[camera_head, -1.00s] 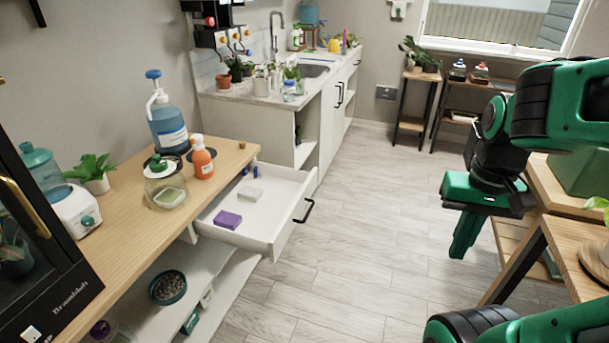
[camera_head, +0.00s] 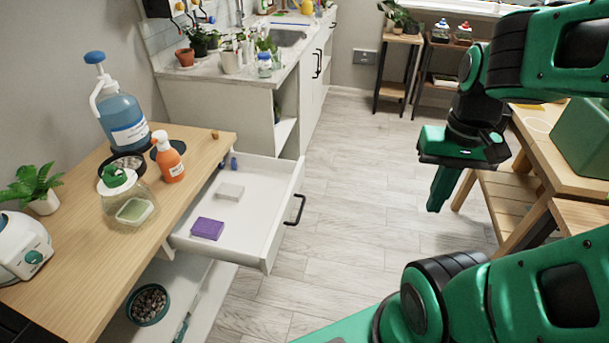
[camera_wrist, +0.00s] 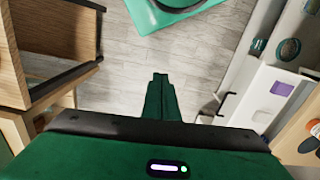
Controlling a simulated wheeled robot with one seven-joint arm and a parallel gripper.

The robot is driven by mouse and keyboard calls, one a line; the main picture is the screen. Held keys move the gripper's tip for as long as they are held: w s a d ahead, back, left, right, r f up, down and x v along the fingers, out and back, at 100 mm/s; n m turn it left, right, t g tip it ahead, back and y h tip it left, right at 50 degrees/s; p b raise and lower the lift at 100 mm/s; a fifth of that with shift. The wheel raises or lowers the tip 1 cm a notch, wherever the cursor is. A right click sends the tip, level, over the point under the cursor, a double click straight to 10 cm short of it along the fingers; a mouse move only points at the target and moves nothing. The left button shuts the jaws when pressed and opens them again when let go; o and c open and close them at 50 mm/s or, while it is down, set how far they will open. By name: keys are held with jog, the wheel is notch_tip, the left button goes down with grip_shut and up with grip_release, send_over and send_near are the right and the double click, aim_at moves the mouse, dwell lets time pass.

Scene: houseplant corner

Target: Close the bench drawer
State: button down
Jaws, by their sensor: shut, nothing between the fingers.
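The bench drawer (camera_head: 262,241) is white with a black bar handle (camera_head: 295,210) and stands pulled out from under the wooden bench top (camera_head: 85,262). Inside it lie a purple block (camera_head: 207,228) and a pale grey block (camera_head: 230,191). In the wrist view the drawer (camera_wrist: 245,106) is at the right, with its handle (camera_wrist: 226,104) facing the floor. My gripper (camera_head: 436,207) is shut and empty, pointing down over the floor to the right of the drawer, well apart from it. Its closed fingers also show in the wrist view (camera_wrist: 160,88).
On the bench stand a blue pump bottle (camera_head: 122,118), an orange bottle (camera_head: 168,160), a glass jar (camera_head: 130,203) and a potted plant (camera_head: 40,190). A wooden table (camera_head: 545,150) stands at the right. The floor (camera_head: 350,190) between is clear.

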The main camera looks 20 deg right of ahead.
jog(key=t+y, duration=0.2)
jog(key=t, duration=0.5)
send_near(300, 178)
notch_tip(300, 178, down, 4)
jog(key=d, duration=0.3)
jog(key=shift+w+a, duration=0.65)
jog(key=shift+a, duration=0.25)
jog(key=shift+w+a, duration=0.65)
jog(key=shift+a, duration=0.3)
